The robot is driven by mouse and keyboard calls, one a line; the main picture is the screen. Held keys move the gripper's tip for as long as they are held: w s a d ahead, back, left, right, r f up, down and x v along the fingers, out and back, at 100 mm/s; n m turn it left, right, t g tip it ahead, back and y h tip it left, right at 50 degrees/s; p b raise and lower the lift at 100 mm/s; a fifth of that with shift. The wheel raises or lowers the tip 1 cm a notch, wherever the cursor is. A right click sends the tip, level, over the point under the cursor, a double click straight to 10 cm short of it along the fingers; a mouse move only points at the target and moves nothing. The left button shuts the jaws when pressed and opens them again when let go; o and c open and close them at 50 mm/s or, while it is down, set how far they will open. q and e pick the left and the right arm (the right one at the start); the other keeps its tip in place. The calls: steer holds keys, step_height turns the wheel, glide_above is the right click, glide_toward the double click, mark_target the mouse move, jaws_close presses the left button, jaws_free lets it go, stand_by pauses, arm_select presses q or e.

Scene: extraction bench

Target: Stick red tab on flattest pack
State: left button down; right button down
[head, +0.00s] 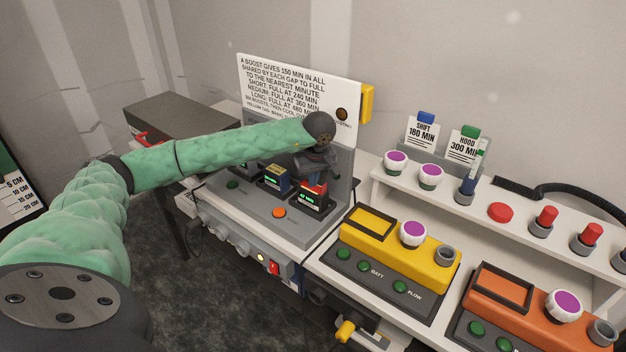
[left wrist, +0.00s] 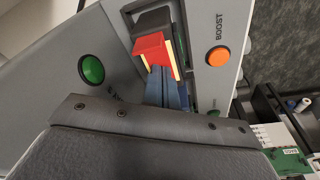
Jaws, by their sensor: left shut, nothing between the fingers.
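Several battery packs with small green displays sit in the charger (head: 262,205). In the left wrist view the red tab (left wrist: 153,52) shows as a folded red piece with a pale edge, right at the fingertips. My left gripper is shut with nothing held between its fingers. My forearm partly hides the left part of the charger. My right gripper is out of view.
An orange BOOST button (head: 279,212) is on the charger front, and a sign board (head: 300,85) stands behind. A yellow unit (head: 395,255) and an orange unit (head: 530,305) stand to the right. A shelf (head: 520,215) with knobs and cards is behind them.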

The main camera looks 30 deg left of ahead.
arm_select(q)
steer(key=shift+f, duration=0.1)
stand_by(0.3)
steer(key=shift+r+p, duration=0.65)
steer(key=shift+r, duration=2.9)
steer(key=shift+d+f, duration=0.1)
